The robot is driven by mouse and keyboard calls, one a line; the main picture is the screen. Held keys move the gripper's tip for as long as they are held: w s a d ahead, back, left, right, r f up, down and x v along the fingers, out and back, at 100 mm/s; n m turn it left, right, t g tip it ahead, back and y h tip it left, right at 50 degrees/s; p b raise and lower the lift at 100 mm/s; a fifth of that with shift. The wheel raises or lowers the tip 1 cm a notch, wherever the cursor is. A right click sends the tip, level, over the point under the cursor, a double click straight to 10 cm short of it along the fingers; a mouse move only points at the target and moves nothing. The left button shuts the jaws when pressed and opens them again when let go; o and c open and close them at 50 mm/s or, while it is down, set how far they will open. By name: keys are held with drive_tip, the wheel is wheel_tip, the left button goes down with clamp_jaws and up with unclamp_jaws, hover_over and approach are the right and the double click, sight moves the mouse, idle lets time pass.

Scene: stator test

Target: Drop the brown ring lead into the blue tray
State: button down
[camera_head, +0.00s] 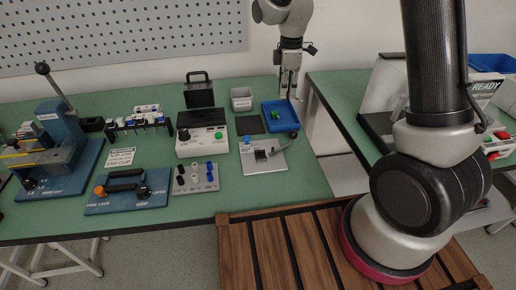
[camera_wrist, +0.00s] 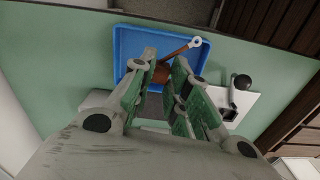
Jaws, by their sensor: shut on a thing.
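The brown ring lead (camera_wrist: 176,53) is held between the green-padded fingers of my gripper (camera_wrist: 164,66) in the wrist view. Its pale ring end sticks out to the upper right, over the blue tray (camera_wrist: 125,40). The fingers hide part of the lead, and I cannot tell its height above the tray floor. In the head view my gripper (camera_head: 288,95) points down above the back of the blue tray (camera_head: 292,122). The lead is too small to make out there.
A light plate (camera_head: 263,157) with a black-knobbed lever (camera_head: 293,134) stands just in front. A grey bin (camera_head: 241,99) and dark mat (camera_head: 249,125) lie left of the tray. The table's right edge is close.

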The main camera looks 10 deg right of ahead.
hover_over(285, 117)
drive_tip(key=shift+f, duration=2.5)
drive_tip(key=c, duration=1.3)
unclamp_jaws()
drive_tip(key=shift+s, duration=0.1)
wheel_tip(285, 117, up, 12)
drive_tip(key=shift+r, duration=0.1)
